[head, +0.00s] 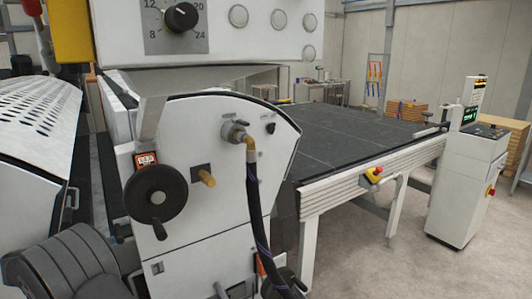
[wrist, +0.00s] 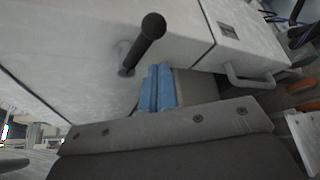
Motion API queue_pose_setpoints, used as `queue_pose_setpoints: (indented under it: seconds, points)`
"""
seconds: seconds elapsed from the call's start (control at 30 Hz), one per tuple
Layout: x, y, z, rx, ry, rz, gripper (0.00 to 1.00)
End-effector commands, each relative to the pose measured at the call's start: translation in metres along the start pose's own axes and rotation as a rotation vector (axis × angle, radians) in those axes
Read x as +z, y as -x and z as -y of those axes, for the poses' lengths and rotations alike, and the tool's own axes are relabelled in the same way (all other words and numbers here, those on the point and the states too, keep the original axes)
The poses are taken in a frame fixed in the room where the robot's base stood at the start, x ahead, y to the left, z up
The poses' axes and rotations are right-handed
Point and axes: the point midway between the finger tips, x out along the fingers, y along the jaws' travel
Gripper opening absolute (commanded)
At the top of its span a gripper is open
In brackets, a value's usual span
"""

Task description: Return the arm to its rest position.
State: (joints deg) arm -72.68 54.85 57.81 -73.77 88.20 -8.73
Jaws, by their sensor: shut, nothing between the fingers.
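My gripper (wrist: 158,88) shows in the wrist view as two blue fingers side by side, shut with nothing between them. They are in front of pale machine panels, close to a black ball-ended lever (wrist: 150,32). I cannot tell the exact gap between the fingers and the panels, and I see no clear contact. In the head view, a dark grey ribbed part at the lower left looks like part of my arm. My gripper cannot be made out there.
The white coater housing (head: 225,215) carries a black handwheel (head: 155,193), a brass-coloured knob (head: 207,180) and a dark hose (head: 256,205). A perforated cover (head: 35,110) stands at left. The conveyor (head: 350,135) and control console (head: 465,180) are at right. The wrist view shows a grey handle (wrist: 248,82).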

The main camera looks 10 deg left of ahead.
Motion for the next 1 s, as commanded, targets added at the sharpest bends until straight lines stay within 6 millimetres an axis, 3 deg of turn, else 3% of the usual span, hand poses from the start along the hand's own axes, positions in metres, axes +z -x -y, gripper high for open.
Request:
queue_pose_setpoints:
  seconds: [0.7, 1.0]
  points:
    - [-0.047, -0.04, 0.006, 0.249, -0.435, -0.049, 0.0]
    - [-0.052, -0.043, 0.002, 0.298, -0.525, -0.052, 0.0]
